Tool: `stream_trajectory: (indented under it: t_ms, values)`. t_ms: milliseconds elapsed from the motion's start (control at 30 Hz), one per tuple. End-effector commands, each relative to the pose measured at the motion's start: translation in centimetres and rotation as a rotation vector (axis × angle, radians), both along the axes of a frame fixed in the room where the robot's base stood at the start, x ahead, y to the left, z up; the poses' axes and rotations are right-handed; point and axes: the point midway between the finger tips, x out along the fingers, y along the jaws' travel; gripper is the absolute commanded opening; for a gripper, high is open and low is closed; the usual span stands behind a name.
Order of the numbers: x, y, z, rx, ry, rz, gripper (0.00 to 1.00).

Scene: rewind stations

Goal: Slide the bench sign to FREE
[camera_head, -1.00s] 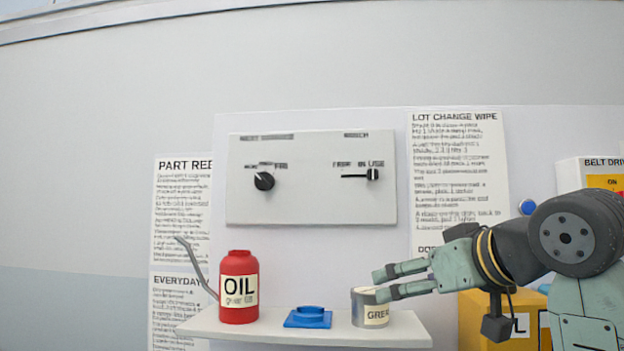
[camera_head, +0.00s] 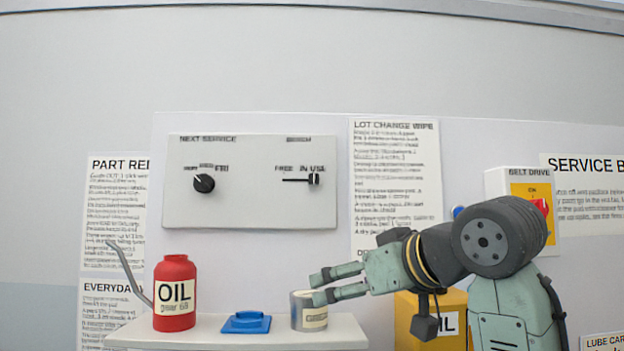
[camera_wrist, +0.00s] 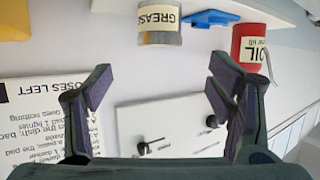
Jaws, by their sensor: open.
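The bench sign is a black slider knob (camera_head: 314,179) on a white panel (camera_head: 250,212) on the wall. The knob is at the right end of its slot, under IN USE; FREE is at the left end. My gripper (camera_head: 318,288) is open and empty, pointing left, below the panel and overlapping the grease can in the head view. In the upside-down wrist view, the open fingers (camera_wrist: 155,88) frame part of the panel (camera_wrist: 180,138), and the slider knob (camera_wrist: 144,148) shows between them, apart from both.
A NEXT SERVICE dial (camera_head: 204,183) is on the panel's left. A shelf (camera_head: 225,338) below holds a red oil bottle (camera_head: 174,305), a blue dish (camera_head: 246,322) and a grease can (camera_head: 307,311). A yellow box (camera_head: 405,322) and a belt drive switch (camera_head: 532,210) are at right.

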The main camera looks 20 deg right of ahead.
Motion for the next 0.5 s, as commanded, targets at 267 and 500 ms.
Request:
stream_trajectory:
  t_ms: [267, 500]
  values:
    - [0.0, 0.0, 0.0, 0.0, 0.0, 0.0, 0.75]
    - [0.54, 0.35, 0.82, -0.006, -0.015, -0.017, 0.65]
